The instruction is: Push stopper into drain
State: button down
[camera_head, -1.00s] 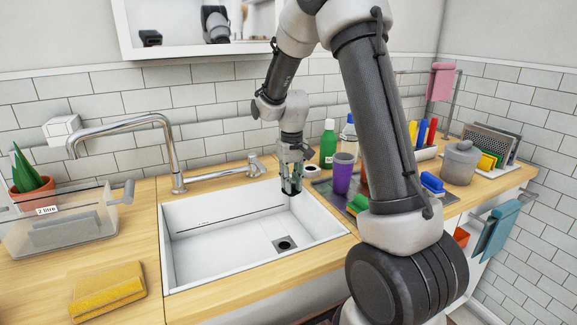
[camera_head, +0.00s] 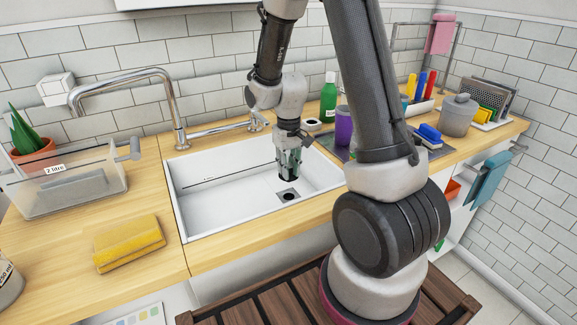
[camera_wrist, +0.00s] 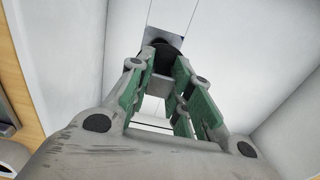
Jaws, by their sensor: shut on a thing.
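My gripper (camera_head: 289,166) is inside the white sink (camera_head: 215,206), pointing down, with its green-padded fingers shut on the dark stopper (camera_head: 287,180). In the wrist view the stopper (camera_wrist: 170,60) shows as a dark shape at the fingertips, partly hidden by them. The drain (camera_head: 288,195) is a dark hole in a square grey plate on the sink floor, just in front of and below the stopper in the head view. In the wrist view the drain plate (camera_wrist: 163,36) lies just beyond the stopper, its hole mostly covered. The stopper looks apart from the drain; the exact gap cannot be told.
The chrome tap (camera_head: 170,100) arches at the sink's back left. A clear tub (camera_head: 75,190) and a yellow sponge (camera_head: 129,243) stand left of the sink. A green bottle (camera_head: 328,98) and purple cup (camera_head: 343,125) stand behind it to the right. The sink's left floor is clear.

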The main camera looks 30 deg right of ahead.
jog(key=shift+f, duration=2.9)
jog(key=shift+f, duration=1)
dwell(0.8)
jog(key=shift+s+f, duration=0.15)
jog(key=shift+f, duration=0.25)
dwell(1.1)
jog(key=c, duration=1.2)
grip_release()
jog(key=o, duration=0.6)
jog(key=shift+c, duration=0.2)
jog(key=shift+w+r, duration=0.15)
jog(key=shift+w, duration=0.05)
jog(key=shift+r, duration=3.4)
